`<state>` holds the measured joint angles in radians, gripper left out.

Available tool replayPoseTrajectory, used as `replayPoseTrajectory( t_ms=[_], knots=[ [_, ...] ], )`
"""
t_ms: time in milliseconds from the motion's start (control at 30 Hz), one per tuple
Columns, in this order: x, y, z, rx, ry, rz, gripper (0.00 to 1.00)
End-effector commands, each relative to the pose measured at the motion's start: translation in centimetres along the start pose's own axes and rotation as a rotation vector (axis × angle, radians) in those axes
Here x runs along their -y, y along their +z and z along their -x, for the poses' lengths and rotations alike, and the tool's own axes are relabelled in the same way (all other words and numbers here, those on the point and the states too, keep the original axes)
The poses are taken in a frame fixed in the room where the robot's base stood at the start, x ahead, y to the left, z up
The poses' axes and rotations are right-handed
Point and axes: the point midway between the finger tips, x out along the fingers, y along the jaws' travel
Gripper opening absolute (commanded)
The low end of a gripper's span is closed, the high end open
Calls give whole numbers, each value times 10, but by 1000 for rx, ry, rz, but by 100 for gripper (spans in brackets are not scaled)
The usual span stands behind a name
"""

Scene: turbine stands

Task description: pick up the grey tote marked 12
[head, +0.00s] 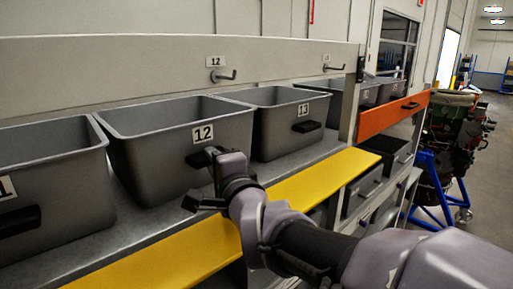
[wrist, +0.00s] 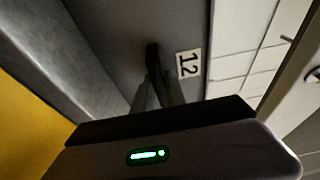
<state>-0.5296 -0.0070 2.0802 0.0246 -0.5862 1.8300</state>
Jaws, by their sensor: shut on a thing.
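The grey tote marked 12 (head: 165,158) stands upright on the grey shelf (head: 134,222) in the head view, with its white label on the front wall. My gripper (head: 206,157) is at that front wall, just below the label, and covers the tote's handle in this view. In the wrist view the tote's front wall (wrist: 110,35) fills the upper middle, with the label sideways. There my gripper (wrist: 152,78) has its fingers close together on the tote's dark handle (wrist: 152,53). I cannot see any gap between the tote and the shelf.
A grey tote marked 13 (head: 283,130) stands close on the right, and another grey tote (head: 58,175) on the left. A yellow strip (head: 305,187) edges the shelf. A rail with hooks (head: 140,75) runs behind. An engine on a blue stand (head: 455,140) is at the far right.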

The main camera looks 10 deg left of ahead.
Motion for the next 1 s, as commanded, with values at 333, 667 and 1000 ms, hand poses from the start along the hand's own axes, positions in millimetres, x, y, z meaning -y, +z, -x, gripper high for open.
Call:
replayPoseTrajectory(
  t_ms=[333, 667, 1000],
  knots=[
    [2, 0, 0, 0, -3, 0, 0],
    [11, 0, 0, 1, -5, 0, 0],
    [38, -1, 3, 0, -5, 1, 0]
  ],
)
